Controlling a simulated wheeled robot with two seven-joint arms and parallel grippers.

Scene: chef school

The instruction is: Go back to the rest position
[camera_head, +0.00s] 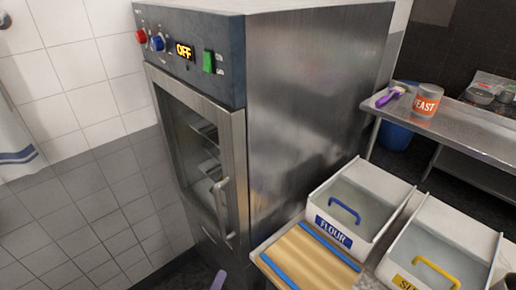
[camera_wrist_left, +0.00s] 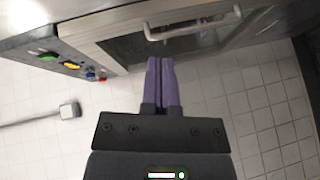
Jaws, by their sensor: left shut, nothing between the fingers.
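My left gripper (camera_head: 218,280) shows only as a purple fingertip at the bottom edge of the head view, in front of and below the oven. In the left wrist view its two purple fingers (camera_wrist_left: 160,84) lie together, shut and empty. They point toward the oven door's handle (camera_wrist_left: 192,27) and appear apart from it. My right gripper is in neither view.
A steel oven (camera_head: 315,95) with an OFF display and shut glass door (camera_head: 205,150) stands ahead. To its right are a flour bin (camera_head: 335,236), another bin (camera_head: 398,283) and a wooden board (camera_head: 310,262). A yeast can (camera_head: 427,100) stands on the back table (camera_head: 480,125).

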